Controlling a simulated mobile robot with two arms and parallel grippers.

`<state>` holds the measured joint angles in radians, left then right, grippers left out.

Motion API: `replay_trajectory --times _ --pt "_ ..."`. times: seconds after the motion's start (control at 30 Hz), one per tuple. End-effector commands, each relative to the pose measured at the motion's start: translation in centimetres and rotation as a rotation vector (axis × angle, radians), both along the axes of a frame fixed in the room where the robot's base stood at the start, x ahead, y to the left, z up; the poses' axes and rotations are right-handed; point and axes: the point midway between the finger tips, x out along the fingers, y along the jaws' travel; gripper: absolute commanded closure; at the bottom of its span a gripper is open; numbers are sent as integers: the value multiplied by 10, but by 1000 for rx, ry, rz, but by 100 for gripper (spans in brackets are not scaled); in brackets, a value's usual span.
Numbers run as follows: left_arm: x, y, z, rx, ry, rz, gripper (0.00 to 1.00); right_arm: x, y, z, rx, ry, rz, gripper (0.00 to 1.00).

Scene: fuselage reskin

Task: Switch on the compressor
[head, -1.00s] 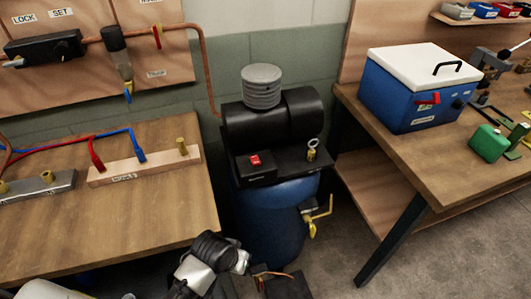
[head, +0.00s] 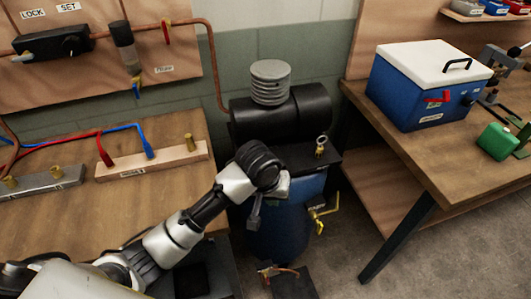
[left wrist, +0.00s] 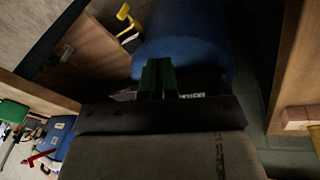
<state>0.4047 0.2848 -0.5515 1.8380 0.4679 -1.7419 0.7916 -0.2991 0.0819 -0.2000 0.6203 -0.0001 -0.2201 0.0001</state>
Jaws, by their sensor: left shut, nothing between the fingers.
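The compressor (head: 275,240) stands on the floor between two benches, with a blue tank, a black motor and a grey ribbed filter on top. Its red switch is hidden in the head view behind my left arm. My left gripper (head: 282,186) is at the front of the compressor, near the top of the tank; its fingertips are hard to see there. In the left wrist view its green fingers (left wrist: 158,78) are shut and empty, in front of the blue tank (left wrist: 185,45). I cannot tell whether they touch it. My right gripper is not in view.
A yellow-handled valve (head: 322,211) sticks out at the tank's right side. A ring-topped fitting (head: 321,146) stands on the compressor's black deck. The left bench (head: 70,225) holds hoses and fittings. The right bench (head: 415,155) holds a blue box with a white lid (head: 425,85).

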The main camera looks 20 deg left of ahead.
Motion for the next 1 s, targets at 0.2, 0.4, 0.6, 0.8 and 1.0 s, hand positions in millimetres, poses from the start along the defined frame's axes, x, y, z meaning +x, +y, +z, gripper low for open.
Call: replay_trajectory --times 0.2,0.4,0.6,0.8,1.0 --pt "47 9 56 65 22 143 100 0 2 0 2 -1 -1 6" --pt "78 26 109 127 32 309 100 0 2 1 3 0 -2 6" --pt "93 40 147 166 33 436 100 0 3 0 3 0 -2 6" --pt "97 45 160 178 33 482 100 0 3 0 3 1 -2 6" --pt "97 45 160 177 33 484 100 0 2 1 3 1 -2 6"
